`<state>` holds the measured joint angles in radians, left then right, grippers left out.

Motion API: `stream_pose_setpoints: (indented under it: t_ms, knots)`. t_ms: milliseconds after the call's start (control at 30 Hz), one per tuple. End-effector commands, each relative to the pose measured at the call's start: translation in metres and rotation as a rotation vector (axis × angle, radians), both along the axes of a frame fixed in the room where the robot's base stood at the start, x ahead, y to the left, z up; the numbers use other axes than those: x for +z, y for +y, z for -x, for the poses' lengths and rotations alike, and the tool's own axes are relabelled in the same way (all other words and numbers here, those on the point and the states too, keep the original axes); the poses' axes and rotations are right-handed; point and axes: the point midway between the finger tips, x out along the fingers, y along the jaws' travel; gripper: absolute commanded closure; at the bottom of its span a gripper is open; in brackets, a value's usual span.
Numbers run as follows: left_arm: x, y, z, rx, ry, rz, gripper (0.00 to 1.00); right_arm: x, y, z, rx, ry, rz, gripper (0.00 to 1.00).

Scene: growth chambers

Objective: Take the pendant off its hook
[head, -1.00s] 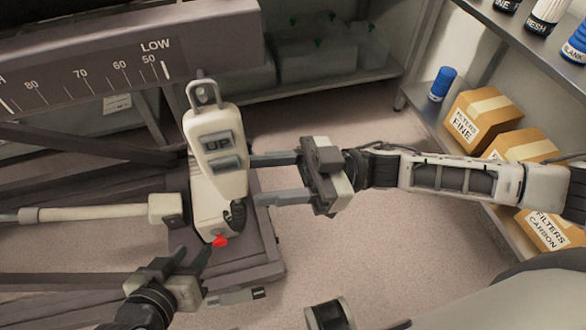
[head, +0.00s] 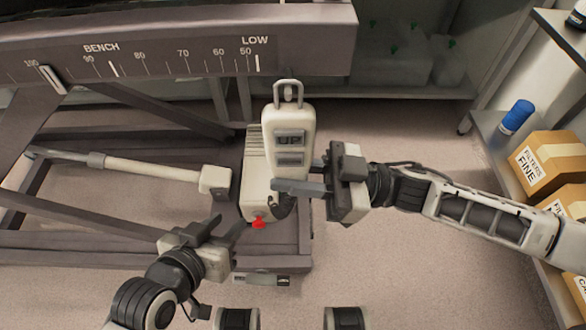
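The pendant (head: 288,123) is a white handset with an UP button and a second button below it. It stands upright in front of the bench's lower frame, with a metal loop (head: 288,88) at its top. The hook itself is hard to make out at the loop. My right gripper (head: 300,178) is at the pendant's lower right. One finger crosses in front of its lower part; the other meets its right edge and its tip is hidden. Whether they press on it is unclear. My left gripper (head: 230,228) is open and empty, lower left of the pendant.
A white ribbed box (head: 255,185) with a red knob (head: 258,223) is behind and below the pendant. The bench beam with its height scale (head: 160,50) runs above left. Floor between is clear.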

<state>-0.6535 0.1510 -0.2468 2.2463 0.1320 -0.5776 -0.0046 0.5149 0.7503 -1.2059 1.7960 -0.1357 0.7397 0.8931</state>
Motion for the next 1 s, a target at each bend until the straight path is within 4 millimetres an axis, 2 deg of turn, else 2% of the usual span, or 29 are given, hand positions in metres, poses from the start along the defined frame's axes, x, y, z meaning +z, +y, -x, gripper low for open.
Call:
stream_pose_setpoints:
  t_ms: [33,67,567,1000]
  knots:
    - [0.000,0.000,0.000,0.001,0.001,0.002,0.64,0.000,0.000,0.000,0.000,0.000,0.000,0.92]
    - [0.000,0.000,0.000,0.001,0.001,0.002,0.64,0.000,0.000,0.000,0.000,0.000,0.000,0.99]
    - [0.000,0.000,0.001,0.000,0.006,0.001,0.64,0.002,0.000,0.000,0.001,-0.001,-0.002,0.98]
    - [0.015,0.000,0.001,-0.004,0.009,-0.005,0.64,0.018,0.000,0.000,0.001,0.000,-0.002,0.98]
